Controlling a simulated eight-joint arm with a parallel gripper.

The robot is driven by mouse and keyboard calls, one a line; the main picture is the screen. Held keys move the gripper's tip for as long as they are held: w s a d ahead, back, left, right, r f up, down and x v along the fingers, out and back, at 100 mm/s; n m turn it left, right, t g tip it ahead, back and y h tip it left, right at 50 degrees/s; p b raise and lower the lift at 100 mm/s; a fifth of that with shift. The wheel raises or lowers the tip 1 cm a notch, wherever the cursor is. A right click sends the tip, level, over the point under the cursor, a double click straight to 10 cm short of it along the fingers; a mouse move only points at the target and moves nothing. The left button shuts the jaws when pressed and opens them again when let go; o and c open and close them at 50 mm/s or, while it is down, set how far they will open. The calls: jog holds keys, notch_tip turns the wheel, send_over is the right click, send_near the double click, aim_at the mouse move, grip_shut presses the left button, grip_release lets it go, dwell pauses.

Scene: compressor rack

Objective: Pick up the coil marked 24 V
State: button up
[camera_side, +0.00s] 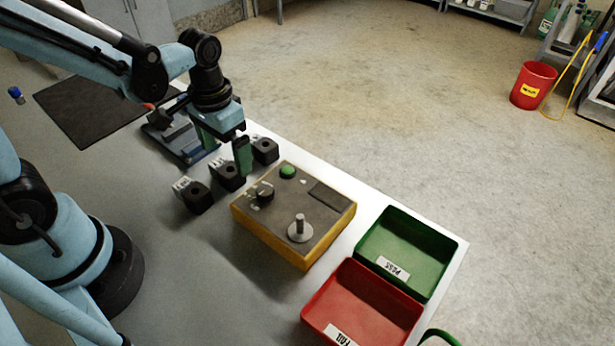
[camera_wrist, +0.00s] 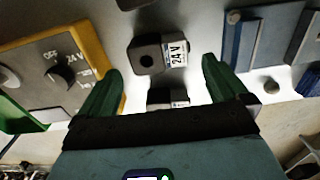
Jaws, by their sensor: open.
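The coil marked 24 V (camera_wrist: 147,58) is a black block with a round hole and a white label. It is the middle of three coils in a row; in the side view it is the middle block (camera_side: 228,177), partly behind a green finger. One coil (camera_side: 196,197) lies on the near side and another (camera_side: 265,151) on the far side; their markings are unreadable. My gripper (camera_side: 226,160) is open and empty, pointing down over the row. In the wrist view, its green fingers (camera_wrist: 161,68) appear either side of the row. I cannot tell the height gap.
A yellow-sided test box (camera_side: 294,217) with knob, green button and upright post stands close to the right of the coils. A blue fixture (camera_side: 180,140) lies to their left. A green PASS bin (camera_side: 447,240) and red bin (camera_side: 340,277) stand beyond the box.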

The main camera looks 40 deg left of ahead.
aim_at(226, 164)
jog(key=shift+s+a+f, duration=0.1)
jog(key=shift+f, duration=1)
jog(key=shift+s+a+f, duration=0.1)
jog(key=shift+f, duration=0.95)
jog(key=shift+d, duration=0.1)
jog(key=shift+c, duration=0.3)
jog(key=c, duration=0.9)
